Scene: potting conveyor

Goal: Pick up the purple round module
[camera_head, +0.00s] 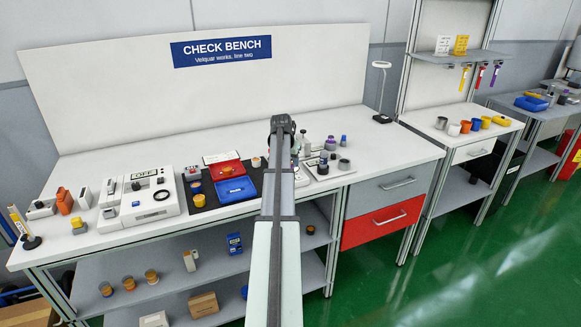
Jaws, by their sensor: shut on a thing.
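My arm reaches from the bottom of the picture over the bench. Its dark far end is over the middle of the bench, and my gripper's fingers are hidden behind it, so what they hold does not show.
A blue tray (236,190) and a red tray (226,170) lie left of my arm. A white device (138,196) stands further left. A grey cup (344,164) is on the right. The bench's right end (400,145) is clear. A lamp (381,90) stands behind.

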